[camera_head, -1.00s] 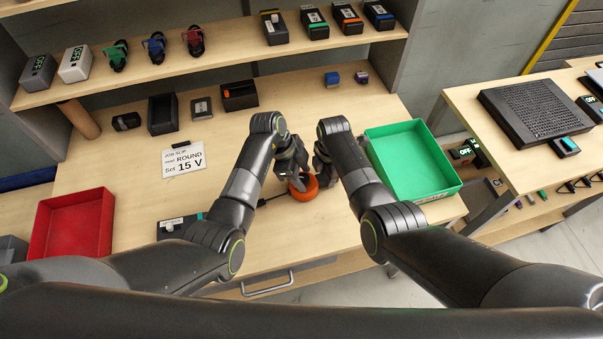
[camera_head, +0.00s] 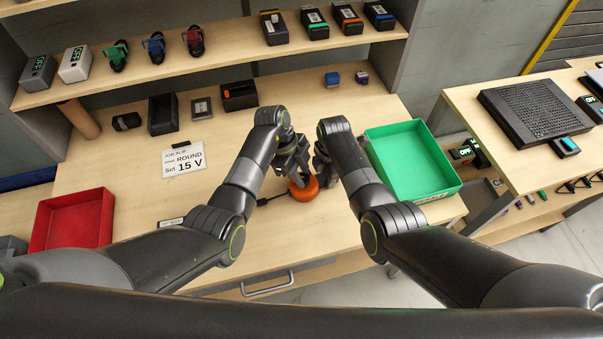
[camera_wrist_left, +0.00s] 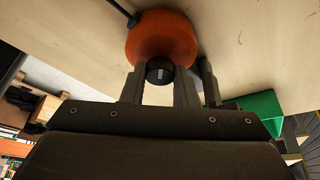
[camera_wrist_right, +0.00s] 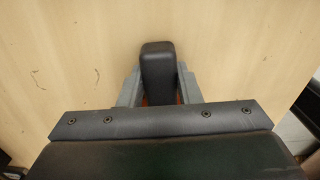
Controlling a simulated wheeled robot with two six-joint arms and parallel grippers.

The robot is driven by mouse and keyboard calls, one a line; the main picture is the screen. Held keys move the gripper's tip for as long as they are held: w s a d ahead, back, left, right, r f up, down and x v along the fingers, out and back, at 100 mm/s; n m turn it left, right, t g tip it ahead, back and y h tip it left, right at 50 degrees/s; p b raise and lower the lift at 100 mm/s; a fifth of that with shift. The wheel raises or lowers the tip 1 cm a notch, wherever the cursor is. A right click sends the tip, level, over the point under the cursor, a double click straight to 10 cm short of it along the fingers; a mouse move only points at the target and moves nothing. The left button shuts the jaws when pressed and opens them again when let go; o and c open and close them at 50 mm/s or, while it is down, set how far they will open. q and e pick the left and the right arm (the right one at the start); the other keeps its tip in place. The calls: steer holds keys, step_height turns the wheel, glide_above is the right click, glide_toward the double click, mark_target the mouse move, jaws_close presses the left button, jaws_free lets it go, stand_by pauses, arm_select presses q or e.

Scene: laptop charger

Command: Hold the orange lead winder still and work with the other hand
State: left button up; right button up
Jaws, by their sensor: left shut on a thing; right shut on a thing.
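The orange lead winder (camera_head: 303,189) is on the bench between my two grippers, with a dark lead (camera_head: 268,200) running from its left side. In the left wrist view the round winder (camera_wrist_left: 165,36) has a black knob (camera_wrist_left: 160,70) with a pale mark. My left gripper (camera_wrist_left: 158,84) is shut on this knob, at the winder's upper left in the head view. My right gripper (camera_wrist_right: 158,88) is shut on a dark rounded block (camera_wrist_right: 158,68), with bits of orange showing beside it. I cannot tell how the block joins the winder.
A green tray (camera_head: 448,190) stands right of my right arm and a red tray (camera_head: 72,243) at the left. A job slip (camera_head: 184,159) reads ROUND, 15 V.

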arm_select(q)
steer(key=shift+w+m+g, duration=0.1)
steer(key=shift+m+g, duration=0.2)
steer(key=shift+m, duration=0.6)
steer(key=o, duration=1)
steer(key=v, duration=1.2)
steer(key=shift+d, duration=0.1)
